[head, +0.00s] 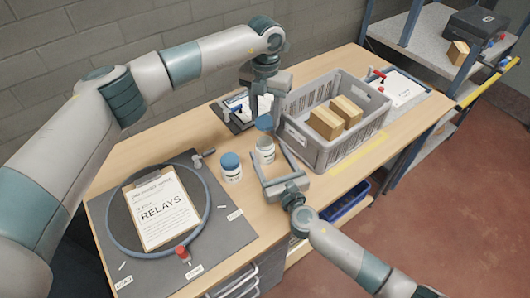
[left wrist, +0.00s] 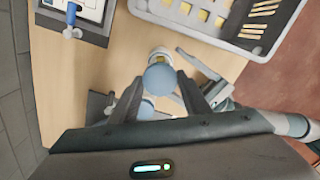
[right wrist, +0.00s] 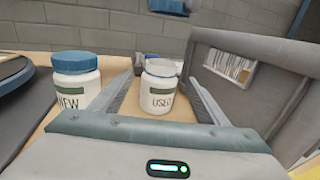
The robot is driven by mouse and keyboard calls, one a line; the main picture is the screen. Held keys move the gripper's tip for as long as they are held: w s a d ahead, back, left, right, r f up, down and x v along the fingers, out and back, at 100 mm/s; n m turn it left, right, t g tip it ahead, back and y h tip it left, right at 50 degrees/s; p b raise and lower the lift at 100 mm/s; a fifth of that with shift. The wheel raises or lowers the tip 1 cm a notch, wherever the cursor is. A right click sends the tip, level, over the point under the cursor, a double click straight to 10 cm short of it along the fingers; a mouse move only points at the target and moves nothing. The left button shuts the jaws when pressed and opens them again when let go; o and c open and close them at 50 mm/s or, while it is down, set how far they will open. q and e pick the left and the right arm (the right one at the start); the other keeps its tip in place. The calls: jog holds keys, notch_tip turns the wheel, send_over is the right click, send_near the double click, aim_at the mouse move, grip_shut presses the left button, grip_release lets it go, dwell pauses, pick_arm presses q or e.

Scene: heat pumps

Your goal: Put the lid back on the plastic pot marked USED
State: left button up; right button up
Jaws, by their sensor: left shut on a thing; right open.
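The white pot marked USED (head: 265,152) stands upright on the table with its top open, and it shows in the right wrist view (right wrist: 160,92). My left gripper (head: 263,112) is shut on a blue lid (head: 264,123). The lid also shows in the left wrist view (left wrist: 160,77) and at the top of the right wrist view (right wrist: 167,6); it is above the pot with a gap. My right gripper (right wrist: 160,85) is open, its fingers on either side of the USED pot.
A second white pot marked NEW (right wrist: 76,90), with a blue lid on, stands left of the USED pot. A grey crate (head: 312,152) with cardboard boxes is close on the right. A dark mat (head: 228,232) with a RELAYS clipboard (head: 160,209) and a hose lies at front left.

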aim_at(262, 141)
jog(key=shift+x, duration=2.5)
jog(key=c, duration=1.6)
pick_arm(q)
jog(key=shift+f, duration=2.5)
jog(key=shift+f, duration=0.1)
jog(key=shift+f, duration=0.8)
jog(key=shift+f, duration=0.55)
